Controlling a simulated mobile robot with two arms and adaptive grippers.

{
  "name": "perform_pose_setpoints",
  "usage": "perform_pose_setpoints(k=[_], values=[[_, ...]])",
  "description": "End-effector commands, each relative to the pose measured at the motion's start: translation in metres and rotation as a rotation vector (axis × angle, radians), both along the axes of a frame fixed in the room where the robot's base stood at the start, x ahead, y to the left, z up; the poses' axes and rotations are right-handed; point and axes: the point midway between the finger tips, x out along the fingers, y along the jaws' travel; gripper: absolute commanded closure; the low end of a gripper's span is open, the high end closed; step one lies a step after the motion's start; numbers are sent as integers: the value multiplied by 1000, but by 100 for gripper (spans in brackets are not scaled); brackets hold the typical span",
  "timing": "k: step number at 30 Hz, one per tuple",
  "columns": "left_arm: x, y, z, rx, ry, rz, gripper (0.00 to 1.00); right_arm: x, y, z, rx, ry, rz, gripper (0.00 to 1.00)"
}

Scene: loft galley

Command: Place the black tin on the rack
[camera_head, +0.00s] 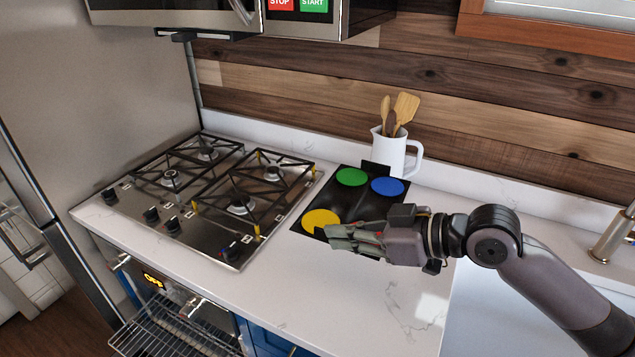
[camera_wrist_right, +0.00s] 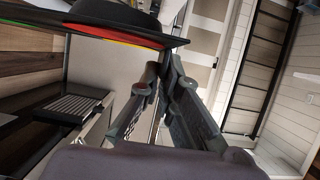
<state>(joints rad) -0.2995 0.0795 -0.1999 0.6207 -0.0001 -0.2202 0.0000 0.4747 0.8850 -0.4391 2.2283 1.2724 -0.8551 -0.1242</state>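The black tin (camera_head: 342,200) is flat, with green, blue and yellow round wells showing, and lies on the white counter right of the cooktop. Its near right part is hidden behind my right gripper. The wire rack (camera_head: 165,335) sticks out of the oven below the cooktop, at the lower left. My right gripper (camera_head: 338,238) is over the tin's near side, pointing left. In the right wrist view its fingertips (camera_wrist_right: 161,70) come together with nothing visible between them. A black rim with red and yellow (camera_wrist_right: 110,38), apparently the tin, is close above them. My left gripper is not seen.
The gas cooktop (camera_head: 205,190) with black grates fills the counter's left. A white jug (camera_head: 390,152) with wooden utensils stands just behind the tin. A faucet (camera_head: 615,238) is at the far right. The counter in front of the tin is clear.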

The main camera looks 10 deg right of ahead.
Motion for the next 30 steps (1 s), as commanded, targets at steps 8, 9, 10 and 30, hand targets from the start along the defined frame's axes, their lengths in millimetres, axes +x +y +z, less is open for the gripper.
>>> perform_pose_setpoints(k=[8,9,10,30], values=[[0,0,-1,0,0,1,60,-9,-4,-9,15,1,14,100],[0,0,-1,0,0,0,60,-12,-7,-12,20,1,17,100],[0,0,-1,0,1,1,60,-15,-9,-16,22,1,19,100],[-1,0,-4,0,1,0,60,-74,-86,-84,0,-1,-23,100]])
